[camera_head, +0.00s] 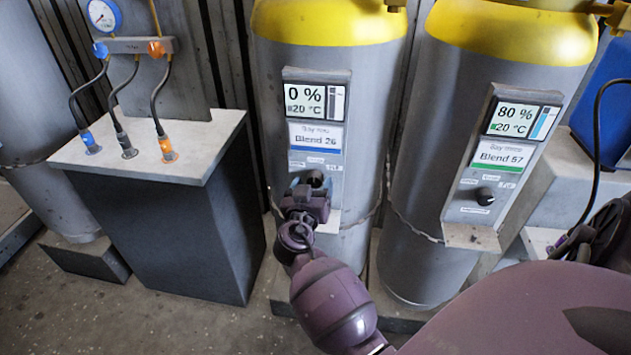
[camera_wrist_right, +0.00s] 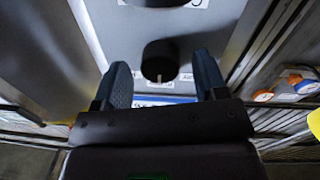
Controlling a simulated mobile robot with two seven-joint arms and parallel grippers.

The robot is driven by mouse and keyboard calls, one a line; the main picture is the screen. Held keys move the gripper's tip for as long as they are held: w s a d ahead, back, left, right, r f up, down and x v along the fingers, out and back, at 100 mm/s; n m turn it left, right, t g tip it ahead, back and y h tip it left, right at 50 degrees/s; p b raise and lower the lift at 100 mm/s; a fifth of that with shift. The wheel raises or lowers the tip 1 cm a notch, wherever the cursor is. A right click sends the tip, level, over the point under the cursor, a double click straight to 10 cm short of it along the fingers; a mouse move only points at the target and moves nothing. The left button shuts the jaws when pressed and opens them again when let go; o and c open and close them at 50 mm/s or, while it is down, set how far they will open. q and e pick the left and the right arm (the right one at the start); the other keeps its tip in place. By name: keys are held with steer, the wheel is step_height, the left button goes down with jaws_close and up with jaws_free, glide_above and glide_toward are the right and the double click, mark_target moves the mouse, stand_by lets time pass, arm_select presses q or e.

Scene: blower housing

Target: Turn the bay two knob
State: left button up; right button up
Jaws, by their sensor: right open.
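Two grey cylinders with yellow tops each carry a control panel with a small black knob. The small bay name on each panel is too blurred to read. My right gripper (camera_head: 306,190) is at the left panel (camera_head: 337,120), marked "Blend 26" and reading 0 %. Its knob (camera_head: 316,178) is partly hidden by the gripper. In the right wrist view the knob (camera_wrist_right: 160,60) shows between the spread fingers of the open gripper (camera_wrist_right: 163,78), with gaps on both sides and a pale mark toward the gripper. My left gripper is not in view.
The right panel (camera_head: 510,120), marked "Blend 57" and reading 80 %, has its own black knob (camera_head: 485,196). A grey stand (camera_head: 190,150) with several hose fittings is at left. A small ledge (camera_head: 472,238) juts out below the right panel.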

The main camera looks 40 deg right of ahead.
stand_by(0.4)
steer(key=c, duration=0.9)
